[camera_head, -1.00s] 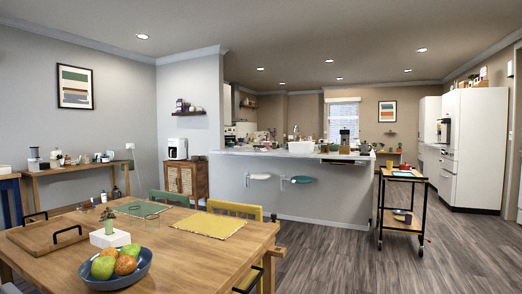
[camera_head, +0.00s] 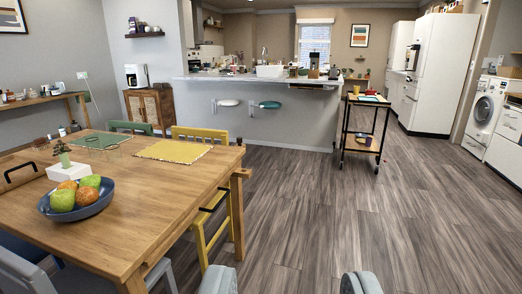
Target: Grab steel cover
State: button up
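I cannot pick out a steel cover; the small items on the kitchen counter (camera_head: 262,79) are too far off to tell apart. My gripper (camera_head: 289,283) shows only as two grey rounded fingertips at the bottom edge. They are wide apart with bare floor between them, so it is open and empty. The cane cabinet (camera_head: 148,109) stands against the wall at the back left, with a white coffee maker (camera_head: 136,76) on top.
A wooden dining table (camera_head: 140,198) with a blue fruit bowl (camera_head: 77,205) and chairs fills the left. A black-framed trolley (camera_head: 364,127) stands right of centre. A washing machine (camera_head: 485,107) is at the right. The wooden floor (camera_head: 320,215) is clear.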

aim_at(226, 72)
jog(key=i+l+z, duration=0.1)
jog(key=i+z, duration=0.35)
jog(key=i, duration=2.75)
jog(key=i+u, duration=0.15)
jog(key=i, duration=0.7)
jog(key=i+l+u, duration=0.15)
jog(key=i, duration=0.7)
jog(key=i+j+u, duration=0.15)
jog(key=i+u, duration=0.2)
jog(key=i, duration=0.25)
jog(key=i+u, duration=0.4)
jog(key=i, duration=0.25)
jog(key=i+l+u, duration=0.2)
jog(key=i+u, duration=0.15)
jog(key=i, duration=0.25)
jog(key=i+j, duration=0.1)
jog(key=i, duration=0.35)
jog(key=i+j+z, duration=0.15)
jog(key=i, duration=0.75)
jog(key=i+j+z, duration=0.1)
jog(key=i, duration=0.35)
jog(key=i+j+z, duration=0.1)
jog(key=i+j, duration=0.2)
jog(key=i, duration=0.15)
